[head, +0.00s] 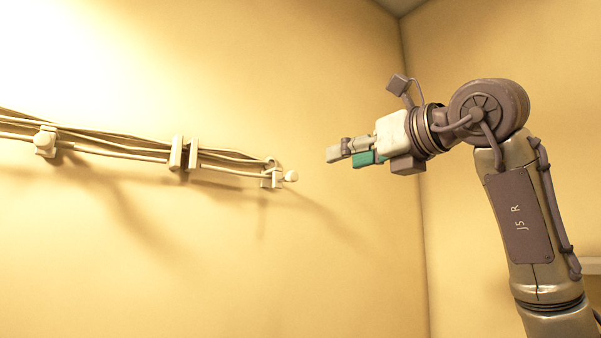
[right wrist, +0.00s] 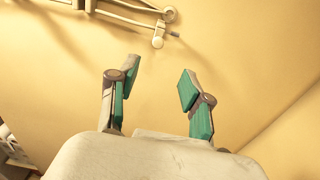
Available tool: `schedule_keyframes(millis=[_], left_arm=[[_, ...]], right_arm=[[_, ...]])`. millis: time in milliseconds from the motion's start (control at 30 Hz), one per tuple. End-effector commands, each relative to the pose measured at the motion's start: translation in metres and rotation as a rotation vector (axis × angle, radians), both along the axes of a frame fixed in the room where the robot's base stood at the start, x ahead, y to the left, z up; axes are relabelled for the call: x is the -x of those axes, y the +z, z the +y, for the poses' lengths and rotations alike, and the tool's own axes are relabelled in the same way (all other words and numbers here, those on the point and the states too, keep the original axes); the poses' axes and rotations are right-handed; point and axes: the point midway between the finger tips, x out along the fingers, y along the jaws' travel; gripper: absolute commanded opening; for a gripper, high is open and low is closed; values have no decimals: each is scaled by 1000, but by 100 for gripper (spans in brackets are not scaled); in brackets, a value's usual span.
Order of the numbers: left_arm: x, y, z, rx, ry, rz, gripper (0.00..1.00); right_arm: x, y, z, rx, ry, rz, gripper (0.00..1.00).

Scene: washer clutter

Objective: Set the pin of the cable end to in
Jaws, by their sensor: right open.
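The cable end (head: 271,180) is at the right tip of a bundle of pale cables along the wall. A small round knob, which looks like its pin (head: 291,176), sticks out to the right of it. In the right wrist view the cable end (right wrist: 158,41) hangs at the top, beyond my fingertips. My right gripper (head: 345,151) is to the right of the cable end and slightly higher in the head view, apart from it. Its two teal-padded fingers (right wrist: 160,83) are spread with nothing between them. My left gripper is in neither view.
The cable bundle (head: 110,148) runs left along the yellow wall, with clamp blocks (head: 183,153) and another fitting (head: 45,141) on it. A room corner is behind my right arm. A pale ledge (head: 590,265) is at the right edge. The space between gripper and cable end looks clear.

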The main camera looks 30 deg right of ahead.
Motion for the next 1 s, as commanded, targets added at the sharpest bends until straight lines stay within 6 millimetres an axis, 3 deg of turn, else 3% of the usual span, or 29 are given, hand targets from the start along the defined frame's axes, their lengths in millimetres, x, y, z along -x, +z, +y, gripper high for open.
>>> schedule_keyframes(millis=[600,800,1000], left_arm=[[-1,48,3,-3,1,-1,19],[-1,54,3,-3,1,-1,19],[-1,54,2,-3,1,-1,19]], right_arm=[[-114,2,18,3,5,5,49],[-131,1,20,1,5,2,49],[-134,-1,20,2,5,1,49]])
